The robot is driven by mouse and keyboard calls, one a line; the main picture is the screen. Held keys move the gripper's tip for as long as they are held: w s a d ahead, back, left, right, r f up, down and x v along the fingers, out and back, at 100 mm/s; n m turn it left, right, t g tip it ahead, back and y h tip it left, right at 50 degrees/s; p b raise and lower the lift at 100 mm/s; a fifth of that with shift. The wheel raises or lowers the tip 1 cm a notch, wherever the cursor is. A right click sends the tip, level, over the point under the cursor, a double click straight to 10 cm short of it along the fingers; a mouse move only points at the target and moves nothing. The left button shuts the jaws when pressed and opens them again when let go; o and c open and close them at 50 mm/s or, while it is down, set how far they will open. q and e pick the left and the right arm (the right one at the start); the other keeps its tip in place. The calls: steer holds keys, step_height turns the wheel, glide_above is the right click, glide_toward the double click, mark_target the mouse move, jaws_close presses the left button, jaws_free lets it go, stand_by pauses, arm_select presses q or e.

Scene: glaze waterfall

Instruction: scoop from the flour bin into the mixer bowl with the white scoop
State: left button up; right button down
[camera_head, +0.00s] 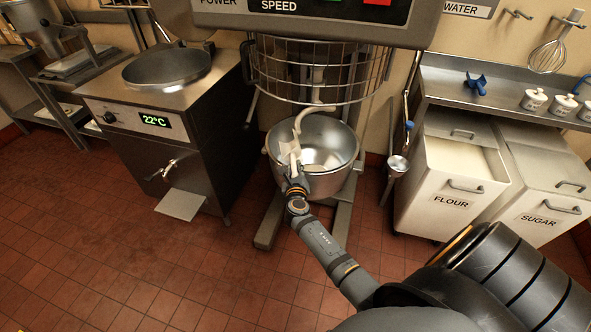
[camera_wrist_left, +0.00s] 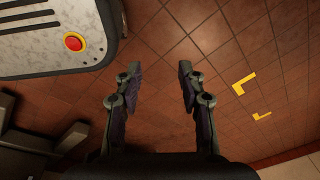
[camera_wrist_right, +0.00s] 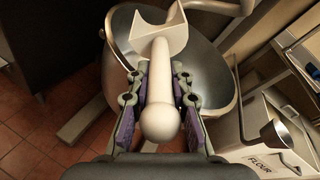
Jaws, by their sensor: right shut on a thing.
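My right gripper (camera_head: 293,174) is shut on the handle of the white scoop (camera_wrist_right: 158,65). The scoop also shows in the head view (camera_head: 290,154) at the near left rim of the steel mixer bowl (camera_head: 345,181). In the right wrist view (camera_wrist_right: 222,92) the scoop's head is over the bowl's opening. I cannot tell whether the scoop holds flour. Something pale lies in the bowl's bottom. The white flour bin (camera_head: 452,205) stands right of the mixer with its top open and pale flour inside. My left gripper (camera_wrist_left: 158,72) is open and empty above the tiled floor.
The mixer's curved hook (camera_head: 301,120) and wire guard (camera_head: 310,78) hang above the bowl. A steel cabinet (camera_head: 160,110) stands left. The sugar bin (camera_head: 545,215) stands beside the flour bin, under a shelf with small jars (camera_head: 533,98). Floor at front left is clear.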

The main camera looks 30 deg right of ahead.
mark_target(296, 172)
steer(key=shift+s+d+m+y, duration=0.2)
steer(key=shift+m+y, duration=0.2)
steer(key=shift+m, duration=0.4)
arm_select(q)
step_height(296, 172, down, 4)
steer(key=s+b, duration=0.2)
steer(key=b, duration=0.2)
arm_select(e)
steer(key=m, duration=0.1)
steer(key=s+a+r+m+y+p, duration=0.1)
steer(key=m, duration=0.1)
steer(key=s+m+t+y+p, duration=0.1)
steer(key=m, duration=0.1)
steer(key=shift+a+r, duration=0.2)
steer(key=shift+a, duration=0.1)
arm_select(q)
steer(key=shift+w+d+r+p, duration=0.15)
steer(key=shift+r+p, duration=0.45)
steer(key=shift+r, duration=0.4)
steer(key=shift+w+d+r+p, duration=0.1)
steer(key=shift+r+p, duration=0.5)
steer(key=shift+r, duration=0.4)
arm_select(e)
steer(key=s+a+r, duration=0.1)
steer(key=s+a, duration=0.6)
steer(key=a, duration=0.1)
steer(key=shift+s+a+r, duration=0.2)
